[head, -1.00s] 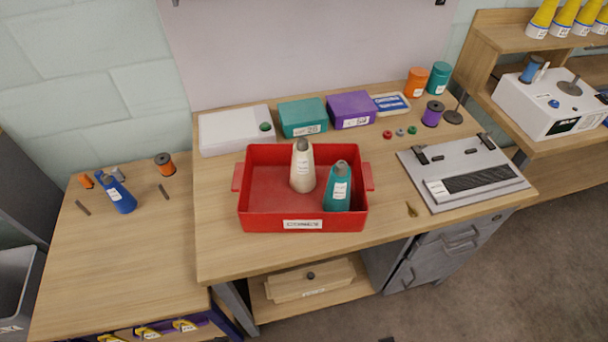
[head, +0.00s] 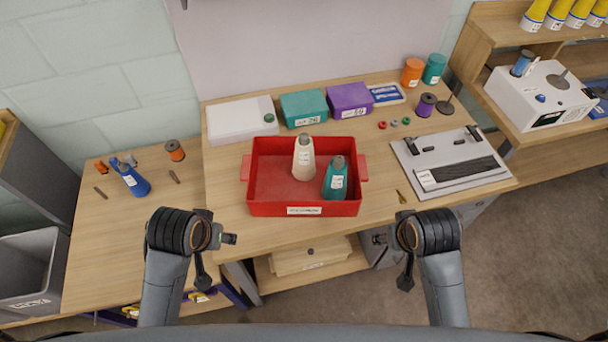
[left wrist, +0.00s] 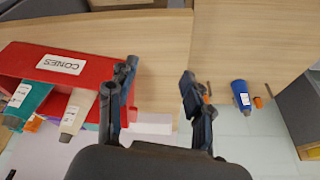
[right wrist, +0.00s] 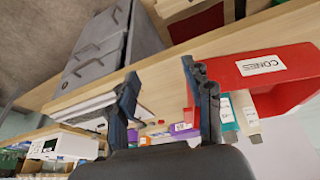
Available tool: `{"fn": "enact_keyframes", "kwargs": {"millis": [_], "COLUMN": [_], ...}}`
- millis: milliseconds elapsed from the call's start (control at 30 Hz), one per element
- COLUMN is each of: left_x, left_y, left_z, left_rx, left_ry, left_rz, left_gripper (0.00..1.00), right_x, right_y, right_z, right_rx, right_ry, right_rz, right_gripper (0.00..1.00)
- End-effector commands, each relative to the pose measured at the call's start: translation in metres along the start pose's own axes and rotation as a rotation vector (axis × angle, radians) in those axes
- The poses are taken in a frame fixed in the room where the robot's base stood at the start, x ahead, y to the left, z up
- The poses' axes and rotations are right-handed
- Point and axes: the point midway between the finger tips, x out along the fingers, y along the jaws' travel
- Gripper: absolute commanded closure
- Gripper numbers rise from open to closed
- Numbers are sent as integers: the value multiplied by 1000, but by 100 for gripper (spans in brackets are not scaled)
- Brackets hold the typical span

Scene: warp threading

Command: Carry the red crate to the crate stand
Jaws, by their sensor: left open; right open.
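The red crate (head: 304,209) with a CONES label and a handle on each short side stands on the wooden workbench. It holds a cream cone (head: 303,160) and a teal cone (head: 335,180), both upright. My left gripper (head: 224,240) is in front of the bench, near and left of the crate. In the left wrist view its fingers (left wrist: 160,95) are apart and empty, with the crate to their left. My right gripper (head: 390,240) is at the front edge, right of the crate. In the right wrist view its fingers (right wrist: 165,95) are apart and empty. I cannot identify the crate stand.
Behind the crate are a white box (head: 240,120), a teal box (head: 303,107) and a purple box (head: 349,101). A grey device (head: 450,160) stands to the right. A lower table (head: 110,240) with a blue cone (head: 132,181) is at left. A grey bin (head: 30,270) stands beyond it.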

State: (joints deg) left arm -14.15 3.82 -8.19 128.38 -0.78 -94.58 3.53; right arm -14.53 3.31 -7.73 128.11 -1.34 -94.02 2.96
Motion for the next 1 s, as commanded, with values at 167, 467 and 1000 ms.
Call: {"fn": "enact_keyframes", "kwargs": {"millis": [167,467,1000], "left_x": [2,-11,-16], "left_y": [4,15,17], "left_z": [-60,-168,-191], "left_rx": [-34,-83,-93], "left_ry": [23,50,53], "left_rz": [-3,-9,-13], "left_gripper": [49,49,49], "right_x": [4,-6,-10], "right_y": [-4,-16,-20], "right_z": [-59,-166,-189], "right_rx": [35,83,91], "right_ry": [23,50,53], "right_rz": [2,5,7], "right_gripper": [49,49,49]}}
